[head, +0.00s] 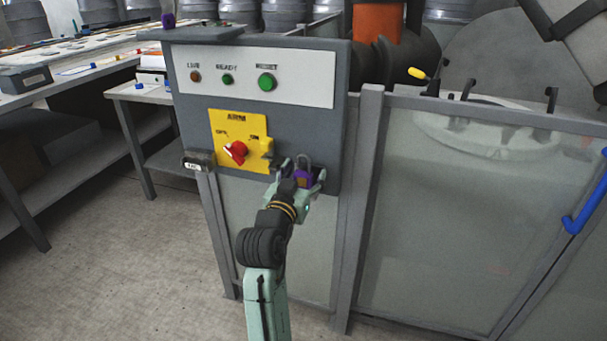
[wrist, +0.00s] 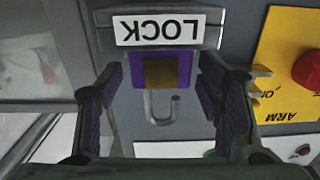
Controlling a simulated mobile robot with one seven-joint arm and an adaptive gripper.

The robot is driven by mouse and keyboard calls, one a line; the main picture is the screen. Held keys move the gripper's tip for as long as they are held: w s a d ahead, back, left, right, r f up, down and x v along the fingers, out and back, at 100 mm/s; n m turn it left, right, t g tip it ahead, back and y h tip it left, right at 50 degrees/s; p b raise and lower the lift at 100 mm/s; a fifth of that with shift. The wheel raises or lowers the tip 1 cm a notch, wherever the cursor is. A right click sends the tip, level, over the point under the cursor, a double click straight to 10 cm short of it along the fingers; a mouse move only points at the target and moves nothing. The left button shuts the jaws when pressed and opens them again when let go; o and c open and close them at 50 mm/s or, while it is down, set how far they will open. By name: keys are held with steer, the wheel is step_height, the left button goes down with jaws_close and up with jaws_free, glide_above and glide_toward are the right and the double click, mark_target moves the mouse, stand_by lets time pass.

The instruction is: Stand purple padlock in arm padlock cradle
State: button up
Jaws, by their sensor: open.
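The purple padlock (head: 303,180) is upright at the lower right of the grey control panel, its shackle pointing up. In the wrist view, which is upside down, the padlock (wrist: 160,72) shows a brown face patch and a grey shackle. Its base meets the grey cradle (wrist: 160,45) marked LOCK; how deep it sits I cannot tell. My gripper (head: 302,175) is open around the padlock. In the wrist view, gaps show between the padlock and both fingers. My gripper hides most of the cradle in the head view.
A yellow ARM plate with a red rotary switch (head: 236,151) is just left of my gripper. A small labelled holder (head: 198,161) juts out further left. A glazed guard fence (head: 470,200) stands at right.

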steer(key=v, duration=1.2)
steer(key=shift+r, duration=0.15)
